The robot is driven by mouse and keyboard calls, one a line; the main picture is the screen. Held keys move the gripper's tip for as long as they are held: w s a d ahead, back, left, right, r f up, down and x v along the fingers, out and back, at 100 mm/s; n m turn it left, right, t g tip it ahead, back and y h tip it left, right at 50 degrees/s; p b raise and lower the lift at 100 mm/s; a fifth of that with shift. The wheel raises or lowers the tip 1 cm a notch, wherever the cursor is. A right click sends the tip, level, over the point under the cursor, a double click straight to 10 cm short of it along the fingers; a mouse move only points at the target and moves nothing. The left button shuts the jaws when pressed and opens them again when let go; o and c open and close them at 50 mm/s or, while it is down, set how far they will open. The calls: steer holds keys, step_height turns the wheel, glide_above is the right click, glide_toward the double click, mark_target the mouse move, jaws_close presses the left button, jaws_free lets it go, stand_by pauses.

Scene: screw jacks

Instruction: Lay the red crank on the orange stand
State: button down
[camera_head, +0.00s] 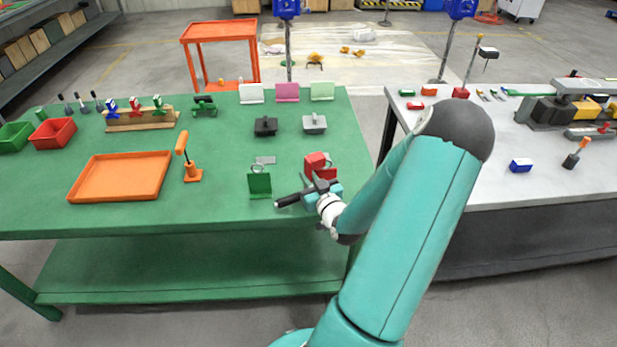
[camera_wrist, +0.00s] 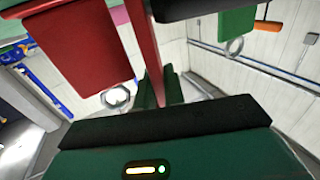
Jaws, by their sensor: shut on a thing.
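My gripper (camera_head: 318,189) is at the right front of the green table, shut on a red piece. This piece, apparently the red crank (camera_head: 326,173), shows as a long red bar in the wrist view (camera_wrist: 143,40). My jaws hide part of it. A red block (camera_head: 315,161) lies right beside it in the head view; I cannot tell if they are joined.
A green plate with a ring (camera_head: 260,184) stands just left of my gripper. Black (camera_head: 265,126) and grey (camera_head: 314,123) pieces lie behind. White, pink and green plates (camera_head: 287,93) line the back edge. The table is clear between the orange stand and the green plate.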

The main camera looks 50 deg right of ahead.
steer(key=shift+f, duration=0.3)
steer(key=c, duration=1.5)
jaws_free()
steer(key=shift+f, duration=0.1)
